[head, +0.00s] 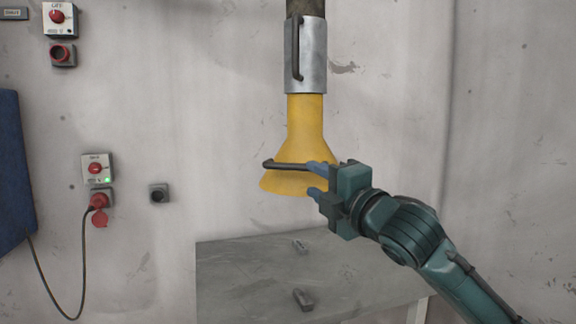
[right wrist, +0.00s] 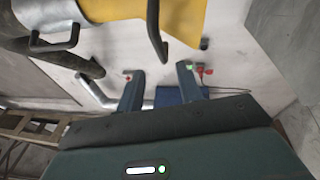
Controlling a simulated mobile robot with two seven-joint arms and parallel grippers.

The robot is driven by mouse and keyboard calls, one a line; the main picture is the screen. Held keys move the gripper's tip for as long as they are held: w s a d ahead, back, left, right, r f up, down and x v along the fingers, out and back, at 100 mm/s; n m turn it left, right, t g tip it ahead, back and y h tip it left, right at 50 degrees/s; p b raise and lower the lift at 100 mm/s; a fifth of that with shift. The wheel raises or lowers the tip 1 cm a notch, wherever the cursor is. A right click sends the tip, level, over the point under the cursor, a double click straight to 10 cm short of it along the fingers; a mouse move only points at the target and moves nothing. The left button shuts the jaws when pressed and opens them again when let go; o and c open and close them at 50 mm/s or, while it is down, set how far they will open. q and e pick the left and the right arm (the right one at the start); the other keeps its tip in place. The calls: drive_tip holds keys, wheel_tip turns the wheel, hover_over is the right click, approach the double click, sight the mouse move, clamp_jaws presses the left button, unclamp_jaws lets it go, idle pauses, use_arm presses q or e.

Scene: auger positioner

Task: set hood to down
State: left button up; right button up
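The yellow hood (head: 306,122) hangs under a silver collar on a pipe, its flared mouth pointing down. A dark bar handle (head: 285,165) sits across its lower front. The hood also shows in the right wrist view (right wrist: 183,17), with the handle (right wrist: 154,30) at its edge. My right gripper (head: 315,180) is at the right side of the hood's mouth, close to the handle's right end. In the right wrist view its two fingers (right wrist: 160,82) are apart with nothing held between them. Whether a finger touches the handle I cannot tell. My left gripper is out of view.
A grey table (head: 240,275) with two small dark parts stands below the hood. The silver collar (head: 313,55) carries another dark handle. Red switches (head: 96,168) and a plugged cable are on the left wall. The space left of the hood is clear.

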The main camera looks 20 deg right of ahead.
sight(293, 169)
drive_tip(key=p+x, duration=0.1)
drive_tip(key=x, duration=0.8)
drive_tip(key=shift+w+a, duration=0.15)
drive_tip(key=shift+w, duration=0.25)
drive_tip(key=shift+c, duration=0.2)
clamp_jaws()
drive_tip(key=shift+f, duration=0.15)
